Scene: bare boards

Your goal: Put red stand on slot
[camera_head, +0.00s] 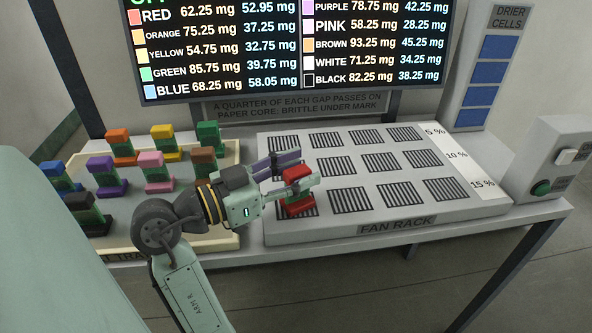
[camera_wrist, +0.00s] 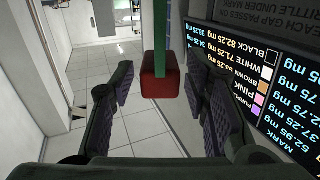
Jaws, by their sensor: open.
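The red stand (camera_head: 298,206) has a red base and top with a dark green part between. It stands upright over the front-left slot (camera_head: 311,211) of the fan rack (camera_head: 375,223), in the row beside the 15 % mark, and hides most of that slot. My gripper (camera_head: 287,172) is open, with its fingers on either side of the stand. In the wrist view the stand's red block (camera_wrist: 161,76) and green strip show between the spread fingers (camera_wrist: 163,92), with a gap on both sides. Whether its base sits fully flat is hard to tell.
The other visible slots are empty. A tray (camera_head: 232,165) at left holds several coloured stands, including orange (camera_head: 119,141) and brown (camera_head: 203,159). A lit board (camera_head: 290,45) stands behind. A box with a green button (camera_head: 541,187) is at right.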

